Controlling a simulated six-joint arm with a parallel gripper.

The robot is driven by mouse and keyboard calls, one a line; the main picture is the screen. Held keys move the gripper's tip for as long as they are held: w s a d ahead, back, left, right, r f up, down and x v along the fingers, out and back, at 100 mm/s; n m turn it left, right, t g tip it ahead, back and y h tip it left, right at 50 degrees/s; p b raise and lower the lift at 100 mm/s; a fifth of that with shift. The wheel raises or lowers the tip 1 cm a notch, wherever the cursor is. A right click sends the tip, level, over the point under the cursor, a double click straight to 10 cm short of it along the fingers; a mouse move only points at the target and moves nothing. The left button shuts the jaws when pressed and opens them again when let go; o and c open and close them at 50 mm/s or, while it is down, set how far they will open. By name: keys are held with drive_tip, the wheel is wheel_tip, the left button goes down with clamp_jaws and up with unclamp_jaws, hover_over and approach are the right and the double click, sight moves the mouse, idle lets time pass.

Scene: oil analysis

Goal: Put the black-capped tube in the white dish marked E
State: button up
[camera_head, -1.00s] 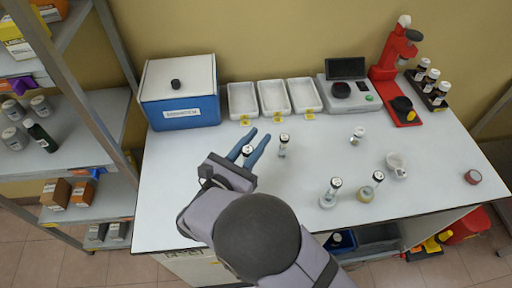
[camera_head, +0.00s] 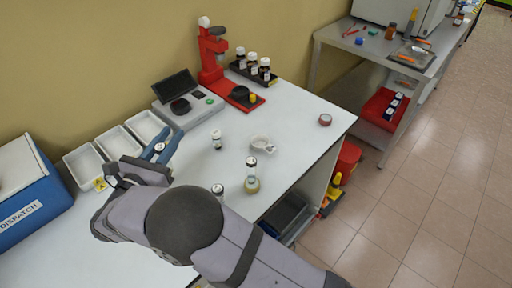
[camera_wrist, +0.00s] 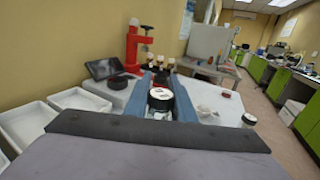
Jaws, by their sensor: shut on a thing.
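My gripper (camera_head: 166,146) is shut on a tube with a black cap (camera_wrist: 160,97) that has a white top; the cap shows between the blue fingers in the wrist view. In the head view its cap (camera_head: 159,148) shows between the fingertips, close in front of the white dishes.
A white mortar (camera_head: 261,145), a scale (camera_head: 187,110), a red press (camera_head: 212,60) and a blue dispatch box (camera_head: 30,195) stand around.

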drive_tip(key=w+d+m+g+h+b, duration=0.25)
drive_tip(key=w+d, duration=0.25)
drive_tip(key=d, duration=0.4)
drive_tip(key=w+d+r+m+g+h+b, duration=0.1)
drive_tip(key=w+d+m+g+h+b, duration=0.2)
drive_tip(key=w+d, duration=0.45)
drive_tip(key=w+d+m+g+h+b, duration=0.2)
drive_tip(key=w+d+h+b, duration=0.15)
drive_tip(key=d, duration=0.75)
drive_tip(key=shift+f+p, duration=0.9)
drive_tip(key=shift+f, duration=4.1)
drive_tip(key=shift+f, duration=0.1)
drive_tip(key=shift+f, duration=0.15)
drive_tip(key=o, duration=1)
drive_tip(key=shift+r, duration=0.2)
